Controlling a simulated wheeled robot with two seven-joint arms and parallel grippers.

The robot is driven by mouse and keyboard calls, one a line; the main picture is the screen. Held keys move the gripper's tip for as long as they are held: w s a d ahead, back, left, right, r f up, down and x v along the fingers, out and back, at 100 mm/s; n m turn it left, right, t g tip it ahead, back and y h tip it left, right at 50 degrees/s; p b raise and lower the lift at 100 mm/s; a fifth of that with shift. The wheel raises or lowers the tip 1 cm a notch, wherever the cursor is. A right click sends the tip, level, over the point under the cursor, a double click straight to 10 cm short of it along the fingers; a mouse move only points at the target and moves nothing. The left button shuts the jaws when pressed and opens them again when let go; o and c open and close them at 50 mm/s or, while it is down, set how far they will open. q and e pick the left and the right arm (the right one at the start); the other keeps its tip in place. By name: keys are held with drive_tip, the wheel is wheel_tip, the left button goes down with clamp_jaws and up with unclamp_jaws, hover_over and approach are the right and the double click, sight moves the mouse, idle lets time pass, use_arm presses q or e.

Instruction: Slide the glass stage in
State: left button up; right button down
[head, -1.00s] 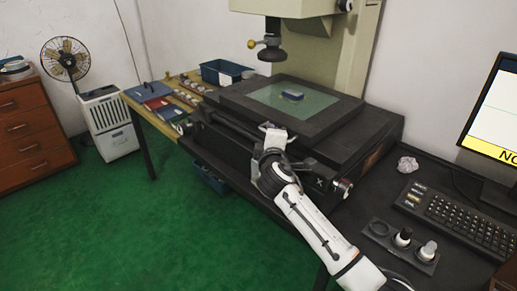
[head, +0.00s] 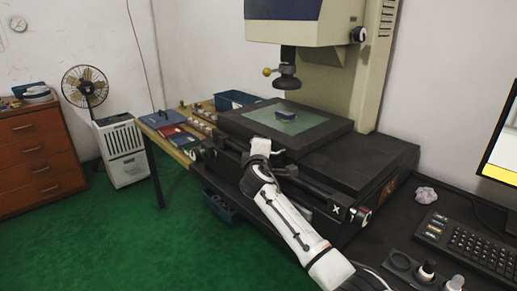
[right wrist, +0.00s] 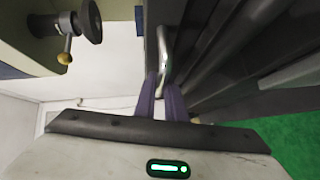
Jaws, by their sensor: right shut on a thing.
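The glass stage is a black frame (head: 330,137) around a pale green glass plate (head: 300,124), on top of the measuring machine's dark base (head: 385,160). My right gripper (head: 262,148) is at the front edge of the stage. In the right wrist view its purple fingers (right wrist: 161,98) are shut on a silver handle (right wrist: 164,50) on the dark stage side. The grip itself is small and partly hidden in the head view. My left gripper is not in view.
A side table (head: 160,128) with blue and red items and a blue bin (head: 235,99) stands left of the machine. A keyboard (head: 480,240), crumpled paper (head: 426,194) and a holder (head: 410,268) are on the right. Green floor (head: 130,230) is open at left.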

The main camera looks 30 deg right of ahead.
drive_tip(key=c, duration=2.1)
unclamp_jaws()
drive_tip(key=shift+w, duration=0.1)
drive_tip(key=v, duration=1)
drive_tip(key=shift+p, duration=0.45)
drive_tip(key=shift+a, duration=0.15)
